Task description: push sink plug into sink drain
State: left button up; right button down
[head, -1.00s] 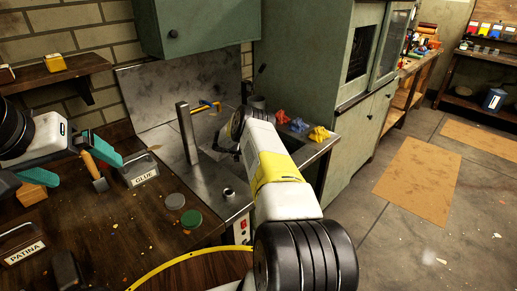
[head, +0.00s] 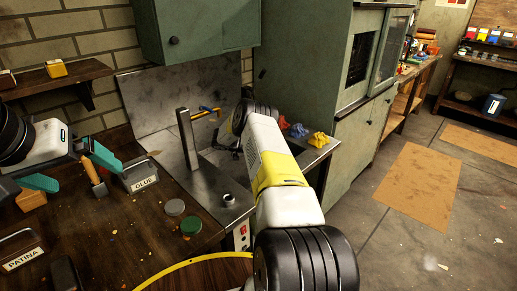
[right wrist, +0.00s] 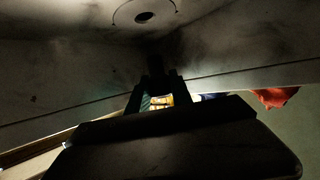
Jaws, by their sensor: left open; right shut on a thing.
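My right arm reaches over the metal sink counter (head: 203,182) in the head view and hides its own gripper and most of the basin. In the right wrist view my right gripper (right wrist: 156,92) is shut on a small dark thing (right wrist: 155,67), likely the sink plug, seen only in shadow. A dark round hole inside a ring, which looks like the sink drain (right wrist: 145,17), lies at the top of that view, apart from the held thing. My left gripper (head: 72,170), with teal fingers, is open and empty over the wooden bench at the left.
A grey box labelled GLUE (head: 138,174), a green lid (head: 191,224) and a grey lid (head: 174,207) sit on the wooden bench (head: 110,230). Yellow cloth (head: 319,139) lies beyond my arm.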

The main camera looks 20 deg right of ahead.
jog(key=shift+r, duration=0.9)
